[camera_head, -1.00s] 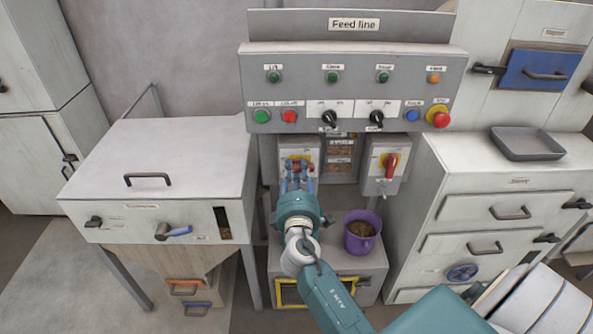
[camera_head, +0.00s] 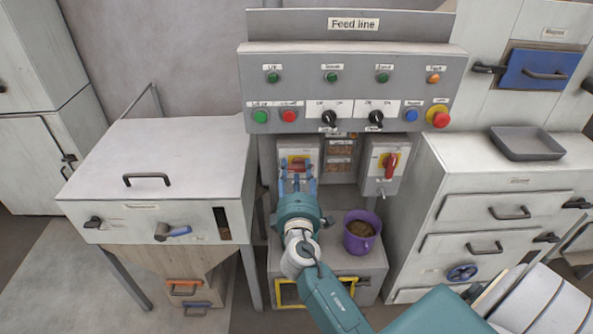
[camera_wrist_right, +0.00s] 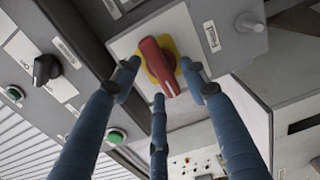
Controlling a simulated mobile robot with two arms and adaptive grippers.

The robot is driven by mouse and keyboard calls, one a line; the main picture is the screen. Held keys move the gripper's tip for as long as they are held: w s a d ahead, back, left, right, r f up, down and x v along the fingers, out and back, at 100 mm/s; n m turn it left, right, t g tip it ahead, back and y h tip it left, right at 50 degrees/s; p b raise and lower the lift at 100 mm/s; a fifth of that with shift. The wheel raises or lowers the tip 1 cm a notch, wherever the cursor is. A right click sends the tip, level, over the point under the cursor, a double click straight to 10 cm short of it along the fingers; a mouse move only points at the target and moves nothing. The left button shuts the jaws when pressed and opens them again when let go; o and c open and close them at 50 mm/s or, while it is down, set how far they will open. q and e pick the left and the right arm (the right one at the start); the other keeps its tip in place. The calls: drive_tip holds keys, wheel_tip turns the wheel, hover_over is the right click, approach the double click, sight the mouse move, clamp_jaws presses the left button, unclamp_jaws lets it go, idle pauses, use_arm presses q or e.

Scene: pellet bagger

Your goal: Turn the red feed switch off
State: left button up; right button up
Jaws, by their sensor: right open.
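A red rotary switch handle (camera_head: 298,161) on a yellow plate sits on the left grey switch box (camera_head: 284,148) under the feed line panel. My right gripper (camera_head: 298,178) is open just in front of it, its blue fingers partly covering it. The right wrist view shows the red handle (camera_wrist_right: 159,67) beyond the spread fingertips (camera_wrist_right: 158,85), with nothing held. Whether a fingertip touches the handle I cannot tell. A second red handle (camera_head: 390,163) on a yellow plate is on the right switch box (camera_head: 376,184). My left gripper is not in view.
The control panel (camera_head: 350,62) with buttons and black knobs overhangs the switch boxes. A purple pot (camera_head: 361,236) of pellets stands on the low cabinet at right of my arm. A white hopper cabinet (camera_head: 160,165) stands left, a drawer cabinet (camera_head: 500,185) right.

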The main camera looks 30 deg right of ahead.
drive_tip(key=v, duration=1.1)
drive_tip(key=shift+s, duration=0.25)
drive_tip(key=shift+f, duration=0.1)
drive_tip(key=s+a+f+g+y, duration=0.1)
drive_tip(key=a+f+g+y, duration=0.15)
drive_tip(key=f, duration=0.85)
drive_tip(key=a+f+g+y, duration=0.1)
drive_tip(key=a+f+y, duration=0.15)
drive_tip(key=f, duration=0.85)
drive_tip(key=s+a+f+m+g+y, duration=0.15)
drive_tip(key=s+f, duration=0.25)
drive_tip(key=f, duration=0.4)
drive_tip(key=s+a+f+g+y, duration=0.1)
drive_tip(key=s+a+f+g, duration=0.15)
drive_tip(key=s+f, duration=0.4)
drive_tip(key=s+a+f+m+g+y+b, duration=0.1)
drive_tip(key=s+f+m+g+y, duration=0.15)
drive_tip(key=s+f, duration=1.1)
drive_tip(key=s+d+f+m+g, duration=0.1)
drive_tip(key=s+f, duration=0.3)
drive_tip(key=s, duration=0.5)
drive_tip(key=s+d+f+m+g, duration=0.1)
drive_tip(key=s+f+m+g, duration=0.2)
drive_tip(key=s, duration=0.6)
wheel_tip(320, 180, down, 3)
drive_tip(key=shift+d+r+m, duration=0.25)
drive_tip(key=shift+m, duration=0.45)
